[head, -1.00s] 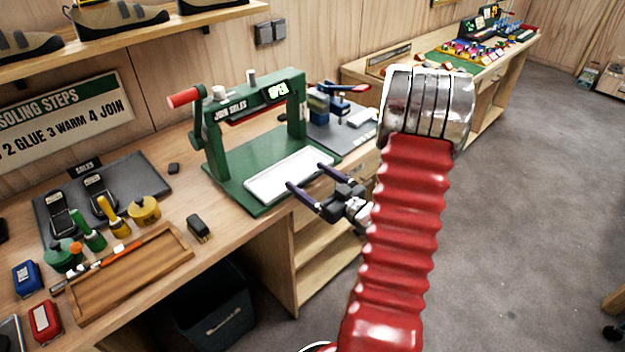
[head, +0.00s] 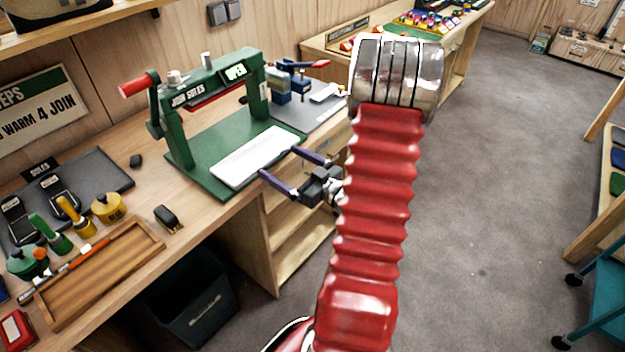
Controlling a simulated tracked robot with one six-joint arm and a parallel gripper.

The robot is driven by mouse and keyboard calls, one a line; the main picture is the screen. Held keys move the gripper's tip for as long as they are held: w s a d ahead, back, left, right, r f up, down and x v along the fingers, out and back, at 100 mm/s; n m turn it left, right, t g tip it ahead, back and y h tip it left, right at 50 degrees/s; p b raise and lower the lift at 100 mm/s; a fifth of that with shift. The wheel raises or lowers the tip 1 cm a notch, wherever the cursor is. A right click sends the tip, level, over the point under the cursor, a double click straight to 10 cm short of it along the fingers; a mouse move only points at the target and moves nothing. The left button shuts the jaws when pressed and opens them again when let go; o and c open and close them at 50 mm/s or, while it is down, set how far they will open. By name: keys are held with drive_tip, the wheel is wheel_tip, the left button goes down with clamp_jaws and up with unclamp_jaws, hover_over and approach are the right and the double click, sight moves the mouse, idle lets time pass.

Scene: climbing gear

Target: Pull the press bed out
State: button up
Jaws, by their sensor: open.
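The green press (head: 178,99) stands on the workbench, with a red-tipped handle at its upper left and a sign reading OPEN. Its white press bed (head: 255,156) lies on the green base, reaching toward the bench's front edge. I cannot tell whether the fingers touch the bed. Nothing is held. My red arm hides part of the bench to the right.
Left of the press are a black stapler-like item (head: 168,217), a wooden tray (head: 98,272), glue pots and a dark mat with soles (head: 62,200). A dark bin (head: 187,296) stands below the bench. A teal cart (head: 600,295) is at right; open floor lies between.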

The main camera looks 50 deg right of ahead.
drive_tip(key=s, duration=1)
drive_tip(key=shift+s+d, duration=0.15)
drive_tip(key=shift+s, duration=0.2)
drive_tip(key=shift+f, duration=0.1)
drive_tip(key=s+d+f+m+g+h, duration=0.5)
drive_tip(key=s+d+f+g, duration=0.45)
drive_tip(key=f+g, duration=0.3)
drive_tip(key=w+a+r+n+y, duration=0.1)
drive_tip(key=w+a+r, duration=0.1)
drive_tip(key=a+r, duration=0.7)
drive_tip(key=w+a+r+n+y, duration=0.1)
drive_tip(key=a+r, duration=0.8)
drive_tip(key=a, duration=1)
drive_tip(key=w+a+r+n+y, duration=0.2)
drive_tip(key=a+r, duration=0.7)
drive_tip(key=a, duration=0.4)
drive_tip(key=shift+w+a+n, duration=0.3)
drive_tip(key=shift+w+a, duration=0.05)
drive_tip(key=shift+a, duration=0.05)
